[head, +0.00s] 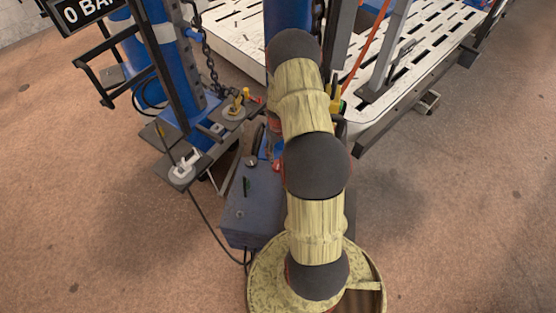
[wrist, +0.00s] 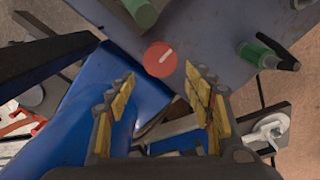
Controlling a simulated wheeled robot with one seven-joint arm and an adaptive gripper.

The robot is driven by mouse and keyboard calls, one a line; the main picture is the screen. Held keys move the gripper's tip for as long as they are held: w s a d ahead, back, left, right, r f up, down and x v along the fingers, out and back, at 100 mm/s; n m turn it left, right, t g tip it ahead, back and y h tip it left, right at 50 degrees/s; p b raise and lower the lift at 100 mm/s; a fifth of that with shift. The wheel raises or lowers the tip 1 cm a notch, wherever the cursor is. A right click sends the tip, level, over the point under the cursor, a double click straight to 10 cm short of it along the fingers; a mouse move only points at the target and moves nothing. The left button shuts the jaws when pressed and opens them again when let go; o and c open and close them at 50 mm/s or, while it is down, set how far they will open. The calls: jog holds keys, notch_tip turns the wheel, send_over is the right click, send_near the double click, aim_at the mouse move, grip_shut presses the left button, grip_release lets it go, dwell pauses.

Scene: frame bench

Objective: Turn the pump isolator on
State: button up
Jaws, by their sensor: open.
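In the wrist view a round red knob (wrist: 160,60) with a short white mark sits on the blue-grey box face; it looks like the isolator, though I read no label. Its white mark lies tilted. My gripper (wrist: 160,86) is open and empty, its yellow-padded fingers apart on either side below the knob in the picture. The knob shows beyond the fingertips, and I cannot tell the exact distance. In the head view the blue-grey box (head: 252,205) stands left of my arm.
A green cylinder (wrist: 143,12) and a green part with a black lever (wrist: 266,53) stick out near the knob. A blue column (wrist: 95,105) lies close on the left. In the head view, a chain (head: 197,45) and a slotted white table (head: 418,50) stand behind.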

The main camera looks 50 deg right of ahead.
jog(key=shift+r, duration=1.75)
